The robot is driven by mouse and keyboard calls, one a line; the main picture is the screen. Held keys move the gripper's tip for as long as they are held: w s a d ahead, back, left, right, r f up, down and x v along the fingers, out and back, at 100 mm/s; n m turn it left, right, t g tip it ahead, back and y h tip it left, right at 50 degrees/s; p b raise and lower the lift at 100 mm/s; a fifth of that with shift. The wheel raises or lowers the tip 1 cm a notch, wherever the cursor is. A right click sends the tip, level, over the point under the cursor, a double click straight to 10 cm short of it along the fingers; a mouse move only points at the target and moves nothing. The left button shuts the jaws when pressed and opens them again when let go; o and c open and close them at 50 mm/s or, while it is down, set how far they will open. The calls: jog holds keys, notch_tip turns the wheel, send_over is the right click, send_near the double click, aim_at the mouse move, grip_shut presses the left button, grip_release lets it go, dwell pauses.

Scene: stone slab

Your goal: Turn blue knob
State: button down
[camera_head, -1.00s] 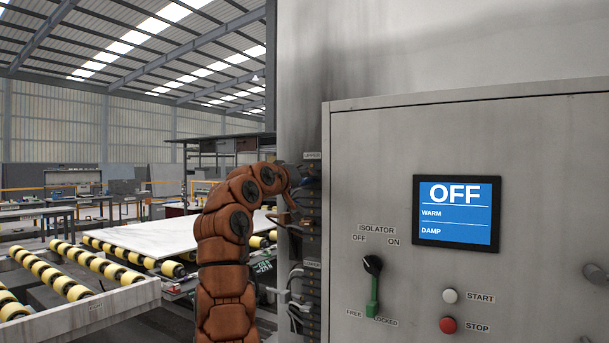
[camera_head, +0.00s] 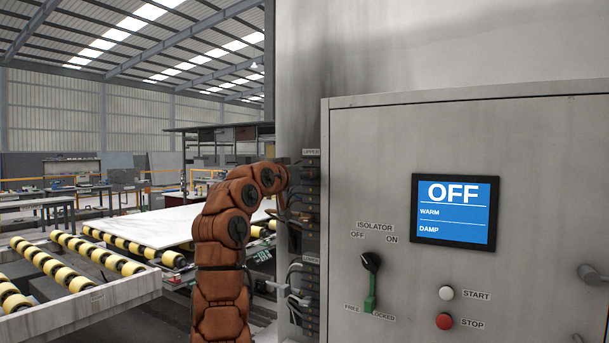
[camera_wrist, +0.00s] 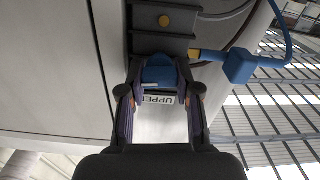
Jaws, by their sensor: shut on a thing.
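The blue knob (camera_wrist: 158,74) is in the upper middle of the wrist view, below a dark block with a round brass-coloured spot. My gripper (camera_wrist: 158,92) is closed around this blue piece, one finger on each side. A white label reading "UPPE…" (camera_wrist: 165,98) shows between the fingers, partly cut off. In the head view, my brown arm reaches to the dark column of blocks beside the "UPPER" label (camera_head: 311,152). The fingers and the blue knob cannot be made out there.
A blue connector (camera_wrist: 240,66) with a cable sits right of the knob. Roller conveyors (camera_head: 75,270) and a pale slab lie left.

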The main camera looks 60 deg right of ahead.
jog(key=shift+f, duration=0.1)
jog(key=c, duration=1.1)
grip_release()
jog(key=shift+s+a, duration=0.2)
jog(key=shift+a, duration=5.75)
